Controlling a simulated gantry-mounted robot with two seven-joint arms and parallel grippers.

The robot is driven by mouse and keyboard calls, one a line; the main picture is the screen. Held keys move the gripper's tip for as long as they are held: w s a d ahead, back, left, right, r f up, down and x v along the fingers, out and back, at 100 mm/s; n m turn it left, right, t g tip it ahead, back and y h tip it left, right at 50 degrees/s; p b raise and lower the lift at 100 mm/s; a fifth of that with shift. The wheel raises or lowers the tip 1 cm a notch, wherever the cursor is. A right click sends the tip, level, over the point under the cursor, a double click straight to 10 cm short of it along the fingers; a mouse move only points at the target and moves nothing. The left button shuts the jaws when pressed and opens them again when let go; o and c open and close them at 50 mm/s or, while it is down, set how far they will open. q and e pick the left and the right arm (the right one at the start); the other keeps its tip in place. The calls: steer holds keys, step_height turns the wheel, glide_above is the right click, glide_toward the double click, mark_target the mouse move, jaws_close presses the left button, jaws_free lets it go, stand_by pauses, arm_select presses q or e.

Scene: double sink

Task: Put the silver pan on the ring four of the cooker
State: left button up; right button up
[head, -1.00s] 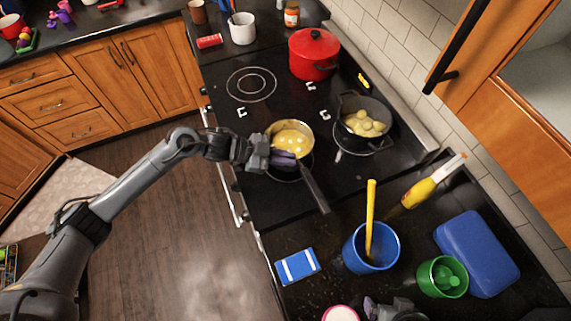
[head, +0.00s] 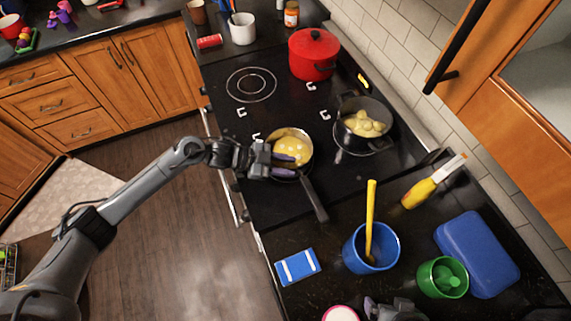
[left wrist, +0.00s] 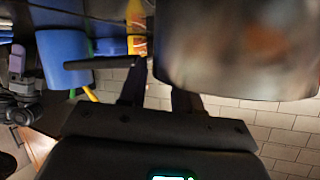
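The silver pan (head: 292,134) with yellow contents and a dark handle (head: 315,200) is at the cooker's near-left ring, slightly tilted. Whether it touches the cooker (head: 285,105) is unclear. My left gripper (head: 287,165) is at the pan's near-left side by the handle joint. Its purple-tipped fingers are apart, one over the rim and one outside. In the left wrist view, the pan (left wrist: 235,45) hides part of one finger. Contact with the pan is unclear. My right gripper (head: 388,308) is partly visible at the bottom edge; its opening is unclear.
A black pot (head: 350,148) with yellow food stands right of the pan. A red lidded pot (head: 314,60) is on the far-right ring. The far-left ring (head: 251,85) is empty. A blue cup (head: 358,262) and blue-white box (head: 297,267) stand on the near counter.

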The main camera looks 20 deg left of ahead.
arm_select(q)
steer(key=v, duration=1.2)
steer(key=shift+r, duration=0.15)
stand_by(0.3)
